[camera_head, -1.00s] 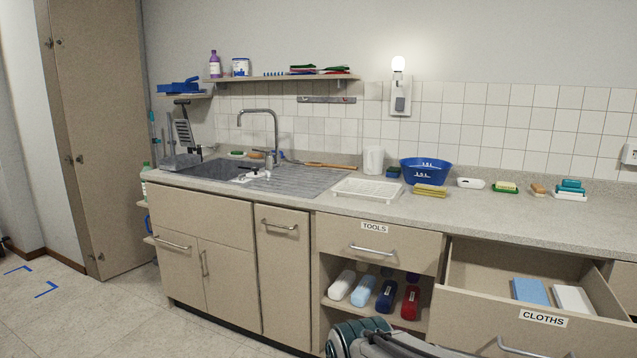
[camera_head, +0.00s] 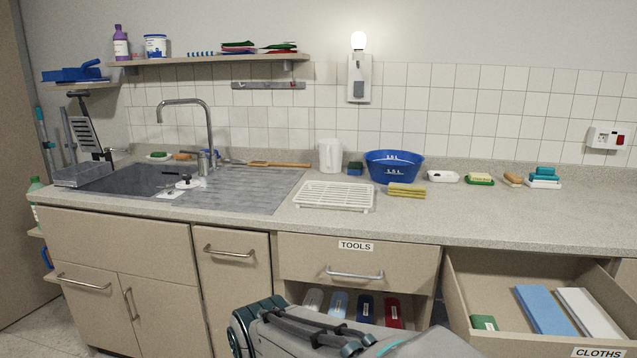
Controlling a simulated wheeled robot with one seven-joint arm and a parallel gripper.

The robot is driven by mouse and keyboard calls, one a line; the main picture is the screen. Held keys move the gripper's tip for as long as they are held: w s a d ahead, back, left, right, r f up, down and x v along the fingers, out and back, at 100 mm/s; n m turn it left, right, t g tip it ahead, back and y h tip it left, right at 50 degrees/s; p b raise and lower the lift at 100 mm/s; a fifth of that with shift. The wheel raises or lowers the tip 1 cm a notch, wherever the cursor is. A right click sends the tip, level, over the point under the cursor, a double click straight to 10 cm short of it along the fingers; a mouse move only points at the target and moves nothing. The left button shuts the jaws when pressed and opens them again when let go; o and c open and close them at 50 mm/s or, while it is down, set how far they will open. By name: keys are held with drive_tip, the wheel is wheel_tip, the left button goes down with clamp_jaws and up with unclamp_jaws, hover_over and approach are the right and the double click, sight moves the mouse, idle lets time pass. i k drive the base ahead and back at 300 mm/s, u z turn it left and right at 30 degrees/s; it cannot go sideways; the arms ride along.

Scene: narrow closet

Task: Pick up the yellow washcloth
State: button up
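The yellow washcloth (camera_head: 407,190) lies folded, in what looks like a small stack, on the countertop (camera_head: 440,218). It is just in front of the blue basin (camera_head: 394,167) and to the right of the white drying rack (camera_head: 335,196). Nothing covers its front or top. A grey and teal part of my arm shows at the bottom middle, in front of the cabinets and well below the washcloth. My gripper's fingers do not show in this view.
The CLOTHS drawer (camera_head: 459,300) stands open at the lower right, holding blue, white and green items. Sponges and soap sit along the counter's back. A white jug (camera_head: 330,155) stands behind the rack. The sink (camera_head: 130,180) is at left. The counter's front right is clear.

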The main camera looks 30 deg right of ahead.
sight(401, 190)
drive_tip(key=z, duration=0.6)
drive_tip(key=i, duration=0.8)
drive_tip(key=z, duration=0.8)
